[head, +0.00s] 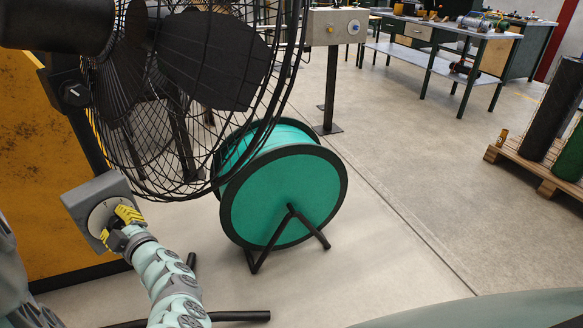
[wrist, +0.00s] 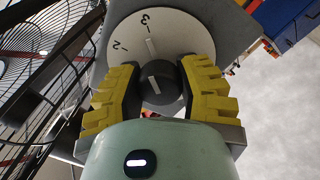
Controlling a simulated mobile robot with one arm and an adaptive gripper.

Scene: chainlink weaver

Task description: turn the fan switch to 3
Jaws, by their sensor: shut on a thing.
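The black fan (head: 205,65) in its wire cage fills the upper left of the head view. Its grey switch box (head: 95,200) carries a round white dial (head: 103,213). In the wrist view the dial (wrist: 165,30) shows the figures 2 and 3 and a pale tick just below the 3. A dark round knob (wrist: 158,88) with a short white line sits on the dial. The line points up in the picture, roughly toward that tick. My gripper (head: 122,226) has its yellow ribbed fingers on both sides of the knob and is shut on it. The rest of the dial is hidden.
A teal cable reel (head: 285,195) on a black stand is right of the switch box. A yellow panel (head: 40,170) stands behind at left. A grey post with a control box (head: 337,25) and workbenches (head: 435,45) are farther back.

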